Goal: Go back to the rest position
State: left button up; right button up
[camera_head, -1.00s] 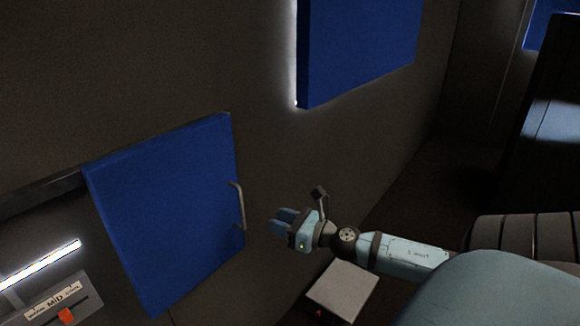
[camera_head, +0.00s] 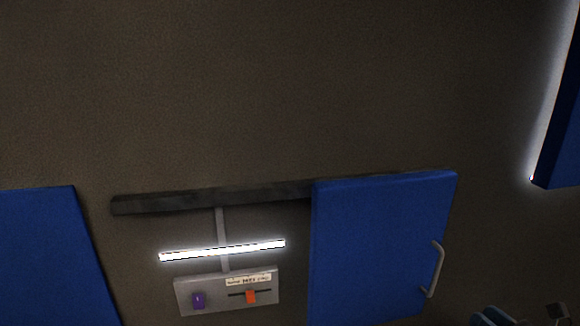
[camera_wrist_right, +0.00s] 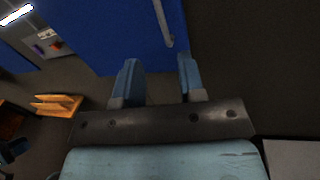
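My right gripper (camera_head: 495,317) shows at the bottom right edge of the head view, mostly cut off, below and to the right of the metal handle (camera_head: 437,270) on a blue sliding panel (camera_head: 380,250). In the right wrist view the gripper (camera_wrist_right: 158,78) has its two blue fingers apart with nothing between them. The handle (camera_wrist_right: 163,22) shows beyond the fingertips, apart from them.
Left of the panel, a grey control box (camera_head: 225,291) has a purple switch (camera_head: 198,300) and an orange slider (camera_head: 250,296), under a bright light bar (camera_head: 222,250) and a dark rail (camera_head: 210,200). Another blue panel (camera_head: 45,255) is at the left.

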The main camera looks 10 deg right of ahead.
jog(key=s+a+f+m+g+h, duration=0.1)
jog(key=s+a+f+m+g, duration=0.3)
jog(key=a+f+m, duration=0.9)
jog(key=s+a+f+m+g+h, duration=0.1)
jog(key=s+a+f+m, duration=0.55)
jog(key=m, duration=0.95)
jog(key=a+f+m+g+y, duration=0.1)
jog(key=a+f+m+g, duration=0.1)
jog(key=a+f+m, duration=0.45)
pick_arm(q)
notch_tip(320, 180, up, 12)
jog(key=a+p, duration=0.1)
jog(key=p, duration=1.2)
jog(key=shift+s, duration=0.25)
pick_arm(e)
notch_tip(320, 180, up, 14)
jog(key=s+n, duration=0.1)
jog(key=shift+s+a+f, duration=0.2)
jog(key=shift+s+a, duration=0.05)
jog(key=shift+a, duration=0.1)
pick_arm(q)
jog(key=shift+d+r, duration=0.1)
